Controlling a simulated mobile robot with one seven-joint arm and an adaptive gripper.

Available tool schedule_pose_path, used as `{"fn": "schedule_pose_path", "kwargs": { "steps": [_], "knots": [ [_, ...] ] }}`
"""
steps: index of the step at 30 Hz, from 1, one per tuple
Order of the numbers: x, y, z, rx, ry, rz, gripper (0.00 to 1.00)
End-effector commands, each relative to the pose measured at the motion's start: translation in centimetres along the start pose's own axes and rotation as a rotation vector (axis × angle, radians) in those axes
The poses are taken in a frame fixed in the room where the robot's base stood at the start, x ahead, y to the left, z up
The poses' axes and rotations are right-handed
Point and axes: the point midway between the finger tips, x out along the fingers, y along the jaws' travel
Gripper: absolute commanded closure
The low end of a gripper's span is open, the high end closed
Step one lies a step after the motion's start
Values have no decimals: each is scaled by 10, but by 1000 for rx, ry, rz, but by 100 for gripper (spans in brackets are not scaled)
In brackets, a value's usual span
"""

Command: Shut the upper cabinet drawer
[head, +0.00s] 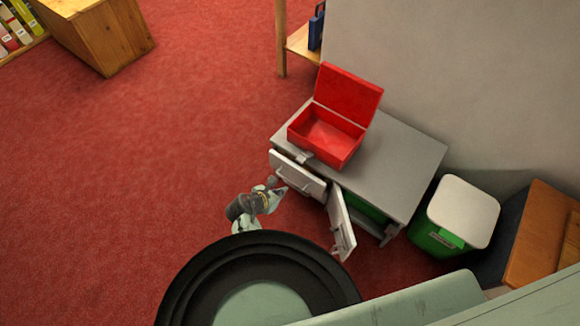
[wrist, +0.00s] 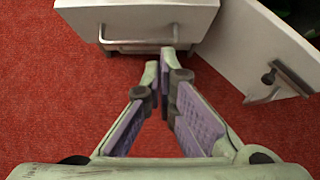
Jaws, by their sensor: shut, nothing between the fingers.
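The grey cabinet (head: 405,165) stands against the wall. Its upper drawer (head: 299,178) has a pale front at the cabinet's left front; how far it stands out is hard to tell from above. In the wrist view the drawer front (wrist: 140,18) and its bar handle (wrist: 135,42) fill the top. My gripper (head: 281,190) is shut and empty, just before the drawer front. In the wrist view its fingertips (wrist: 167,55) meet near the handle's right end; whether they touch it I cannot tell.
A cabinet door (head: 342,222) hangs open right of the drawer, and its handle shows in the wrist view (wrist: 287,78). An open red box (head: 328,135) sits on the cabinet top. A green bin (head: 440,240) with a pale lid stands to the right. Red carpet at left is clear.

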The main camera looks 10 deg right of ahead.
Motion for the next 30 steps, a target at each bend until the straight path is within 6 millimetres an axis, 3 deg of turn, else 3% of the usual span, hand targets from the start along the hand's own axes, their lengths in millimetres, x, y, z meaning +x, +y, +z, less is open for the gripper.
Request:
{"fn": "schedule_pose_path", "kwargs": {
  "steps": [8, 27, 30],
  "knots": [
    [8, -7, -4, 10, 0, -9, 100],
    [99, -8, -6, 11, -1, -8, 100],
    [110, -8, 4, 13, -4, -8, 100]
  ]
}}
